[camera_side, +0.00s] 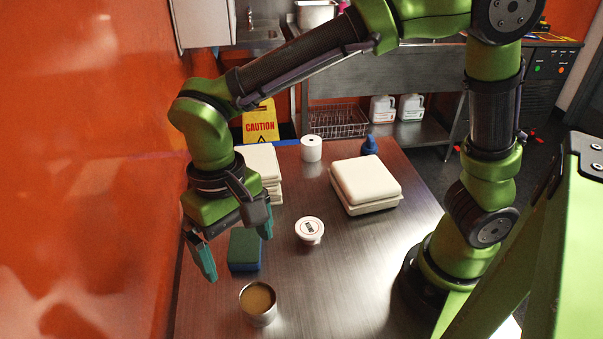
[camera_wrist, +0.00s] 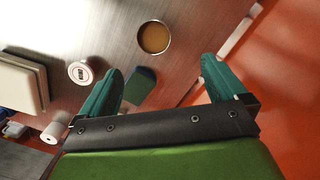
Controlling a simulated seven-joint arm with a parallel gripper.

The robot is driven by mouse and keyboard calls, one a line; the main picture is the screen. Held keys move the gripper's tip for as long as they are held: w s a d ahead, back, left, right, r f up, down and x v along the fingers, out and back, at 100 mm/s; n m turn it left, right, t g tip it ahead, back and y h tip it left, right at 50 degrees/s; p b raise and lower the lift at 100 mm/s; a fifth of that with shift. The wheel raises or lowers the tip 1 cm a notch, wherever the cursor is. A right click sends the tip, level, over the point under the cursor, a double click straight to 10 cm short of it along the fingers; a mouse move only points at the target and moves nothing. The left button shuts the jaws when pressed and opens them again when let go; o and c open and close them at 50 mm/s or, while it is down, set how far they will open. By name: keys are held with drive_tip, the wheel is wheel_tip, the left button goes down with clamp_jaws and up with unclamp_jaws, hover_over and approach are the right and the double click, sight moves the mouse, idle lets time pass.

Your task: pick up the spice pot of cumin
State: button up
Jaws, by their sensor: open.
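The spice pot of cumin appears to be the round open metal pot (camera_side: 258,315) with tan-brown contents, upright near the front of the steel table; no name is readable on it. In the wrist view the pot (camera_wrist: 167,47) is beyond the fingertips, near the top middle. My gripper (camera_side: 239,257) is open and empty, its two teal fingers pointing down above the table at the left. In the side view it is behind and left of the pot, not touching it. The gripper (camera_wrist: 161,66) also shows in the wrist view, fingers wide apart.
A green and blue sponge (camera_side: 244,252) lies below my gripper. A white lidded cup (camera_side: 310,232) stands right of it. Farther back are a white clamshell box (camera_side: 366,183), stacked white boxes (camera_side: 262,163) and a paper roll (camera_side: 311,149). An orange wall (camera_side: 90,170) borders the left side.

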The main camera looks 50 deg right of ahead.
sight(257, 297)
drive_tip(key=shift+m, duration=0.5)
drive_tip(key=f, duration=0.3)
drive_tip(key=s+f, duration=0.1)
drive_tip(key=f, duration=0.6)
drive_tip(key=shift+s+f, duration=0.15)
drive_tip(key=shift+f, duration=0.1)
drive_tip(key=shift+s+d+f, duration=0.1)
drive_tip(key=shift+d+f, duration=0.1)
drive_tip(key=shift+f, duration=1.2)
drive_tip(key=shift+s+d+f, duration=0.1)
drive_tip(key=shift+d+f, duration=0.1)
drive_tip(key=shift+f, duration=1.15)
drive_tip(key=shift+w, duration=0.1)
drive_tip(key=c, duration=1.1)
